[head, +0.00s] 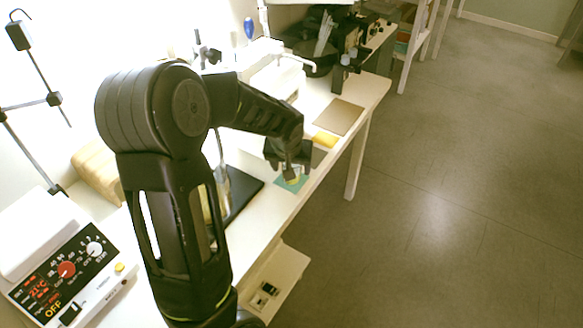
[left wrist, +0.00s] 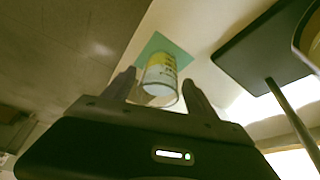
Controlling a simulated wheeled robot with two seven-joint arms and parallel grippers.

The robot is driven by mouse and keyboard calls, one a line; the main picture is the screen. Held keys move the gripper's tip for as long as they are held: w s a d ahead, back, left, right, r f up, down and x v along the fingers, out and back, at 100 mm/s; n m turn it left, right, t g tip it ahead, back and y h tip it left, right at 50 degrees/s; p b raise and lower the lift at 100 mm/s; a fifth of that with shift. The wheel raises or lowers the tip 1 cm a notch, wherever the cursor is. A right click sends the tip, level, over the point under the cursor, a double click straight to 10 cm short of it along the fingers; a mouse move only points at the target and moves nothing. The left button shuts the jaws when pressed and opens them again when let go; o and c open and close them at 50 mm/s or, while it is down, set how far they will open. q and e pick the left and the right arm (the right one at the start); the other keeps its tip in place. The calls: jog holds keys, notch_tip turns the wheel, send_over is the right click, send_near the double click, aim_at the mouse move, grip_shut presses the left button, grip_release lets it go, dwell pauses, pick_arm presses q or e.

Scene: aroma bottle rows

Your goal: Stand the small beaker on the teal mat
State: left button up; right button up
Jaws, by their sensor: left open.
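The small beaker (left wrist: 160,72) is clear, with printed marks and yellow contents. In the left wrist view it sits between my left gripper's fingertips (left wrist: 159,82), with its rim towards the camera. My left gripper is open around it, and I cannot tell whether a finger touches it. The beaker appears to stand upright on the teal mat (left wrist: 178,49), within the mat's edges. In the head view the teal mat (head: 280,183) lies near the table's front edge. My left gripper (head: 289,172) is right above it and hides much of the beaker. My right gripper is not in view.
A dark stand base (head: 241,192) with a metal rod is beside the mat. A yellow item (head: 326,139) and a tan board (head: 340,117) lie farther along the table. A control box with dials (head: 68,270) is at the near left. Open floor (head: 440,200) lies right of the table.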

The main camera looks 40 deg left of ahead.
pick_arm(q)
jog(key=v, duration=1)
jog(key=shift+s+r, duration=0.2)
jog(key=s+d+f+m+g+h, duration=0.1)
jog(key=d+f+m+h, duration=0.1)
jog(key=d+f, duration=0.85)
jog(key=s+d+f+m+g+h, duration=0.1)
jog(key=s+d+f+m+h, duration=0.1)
jog(key=d+f, duration=0.85)
jog(key=s+d+f+g+h, duration=0.1)
jog(key=s+d+f+h, duration=0.1)
jog(key=s+d+f, duration=0.9)
jog(key=s+f, duration=0.2)
jog(key=s, duration=0.1)
jog(key=shift+s+d, duration=0.2)
jog(key=shift+s, duration=0.2)
jog(key=shift+a+f, duration=0.1)
